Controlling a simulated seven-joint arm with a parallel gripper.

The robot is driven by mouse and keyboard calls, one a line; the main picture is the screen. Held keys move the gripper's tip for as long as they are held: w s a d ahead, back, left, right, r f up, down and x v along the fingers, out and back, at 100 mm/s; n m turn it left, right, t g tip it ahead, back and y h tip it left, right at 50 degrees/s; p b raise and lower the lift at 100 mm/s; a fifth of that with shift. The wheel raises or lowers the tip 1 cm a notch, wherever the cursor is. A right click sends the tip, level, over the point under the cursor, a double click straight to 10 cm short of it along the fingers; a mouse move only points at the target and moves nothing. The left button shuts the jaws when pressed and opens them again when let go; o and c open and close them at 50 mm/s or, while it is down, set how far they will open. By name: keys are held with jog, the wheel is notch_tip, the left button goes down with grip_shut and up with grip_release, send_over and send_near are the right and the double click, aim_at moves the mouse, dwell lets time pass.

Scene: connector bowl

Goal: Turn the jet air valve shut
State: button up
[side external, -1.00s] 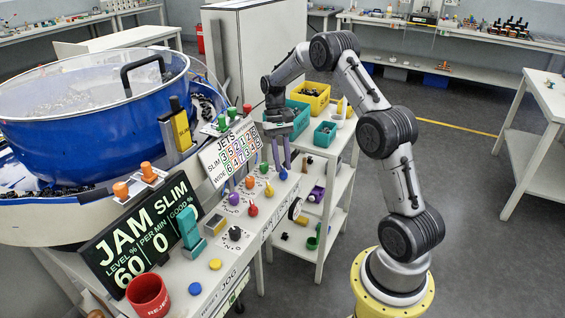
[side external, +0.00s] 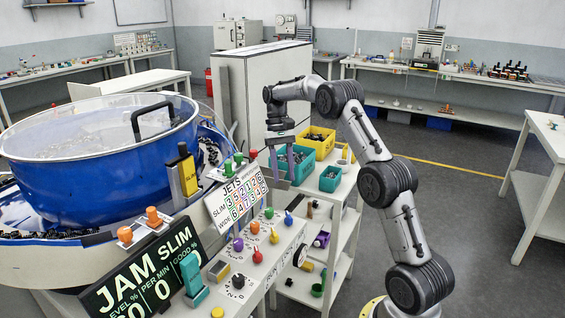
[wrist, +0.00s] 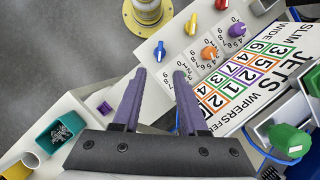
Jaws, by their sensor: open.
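My gripper (side external: 282,178) hangs above the far end of the control bench, with two purple fingers pointing down. In the wrist view its fingers (wrist: 160,77) are apart with nothing between them. A blue pointer knob (side external: 288,217) lies below; it also shows in the wrist view (wrist: 159,50), just beyond the fingertips. A white JETS board (side external: 236,202) with coloured numbers stands to the left. Green and red knobs rise behind it; one green knob (wrist: 290,140) is large at lower right in the wrist view. No label marks which one is the jet air valve.
Yellow (wrist: 191,24), orange (wrist: 209,52) and purple (wrist: 236,29) knobs sit close together on the bench. A blue bowl (side external: 100,150) stands at left. A shelf cart with a yellow bin (side external: 316,142) and a teal bin (side external: 330,178) stands behind the gripper.

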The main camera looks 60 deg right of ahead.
jog(key=shift+v, duration=1.75)
jog(key=s+a+r+n+t+h, duration=0.2)
jog(key=s+a+r+n, duration=0.15)
jog(key=a+r, duration=1)
jog(key=s+a+r+n+t, duration=0.2)
jog(key=s+a+r+t, duration=0.15)
jog(key=s+a, duration=0.45)
jog(key=s+a+f+n+t+h, duration=0.1)
jog(key=s+a+f+n+t, duration=0.2)
jog(key=s+f, duration=0.9)
jog(key=shift+s+a+f, duration=0.2)
jog(key=shift+s+a, duration=0.2)
jog(key=shift+s, duration=0.25)
